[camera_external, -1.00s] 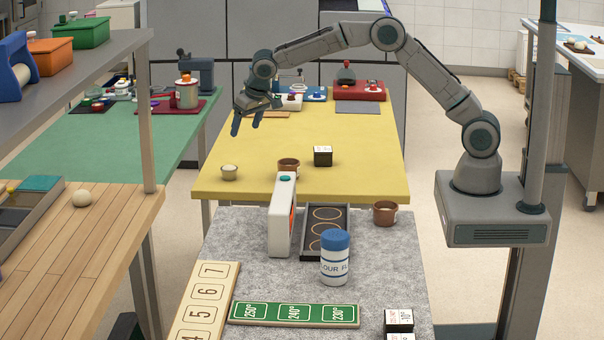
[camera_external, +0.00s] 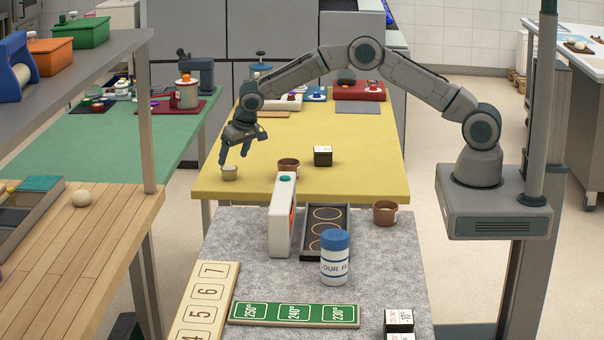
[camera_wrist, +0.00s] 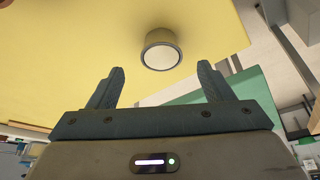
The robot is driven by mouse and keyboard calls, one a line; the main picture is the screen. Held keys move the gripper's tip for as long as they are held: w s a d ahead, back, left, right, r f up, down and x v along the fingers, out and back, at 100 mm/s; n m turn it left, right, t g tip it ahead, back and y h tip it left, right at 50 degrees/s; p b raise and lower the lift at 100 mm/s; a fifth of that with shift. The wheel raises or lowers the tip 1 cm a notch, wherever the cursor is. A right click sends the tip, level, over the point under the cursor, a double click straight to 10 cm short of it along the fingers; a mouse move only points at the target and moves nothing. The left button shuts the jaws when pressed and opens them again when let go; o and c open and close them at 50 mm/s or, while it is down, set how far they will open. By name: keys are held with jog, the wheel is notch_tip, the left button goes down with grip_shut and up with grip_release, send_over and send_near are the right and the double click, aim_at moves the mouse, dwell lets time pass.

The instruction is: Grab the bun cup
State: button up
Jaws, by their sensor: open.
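My gripper (camera_external: 234,159) is open and empty, fingers pointing down, just above the cup. In the wrist view my gripper (camera_wrist: 161,76) has both fingers apart with nothing between them. I cannot tell whether a finger touches the cup.
A brown cup (camera_external: 289,165) and a black-and-white block (camera_external: 323,156) stand to the right on the yellow table (camera_external: 370,180). A white upright box (camera_external: 283,215), a black tray (camera_external: 342,217), another brown cup (camera_external: 385,213) and a blue-lidded jar (camera_external: 336,258) are on the grey table.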

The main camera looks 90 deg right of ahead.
aim_at(230, 166)
jog(key=shift+p+x, duration=0.7)
jog(key=shift+x, duration=1.45)
jog(key=shift+a, duration=0.15)
jog(key=shift+c, duration=0.3)
jog(key=c, duration=1)
jog(key=shift+r, duration=0.1)
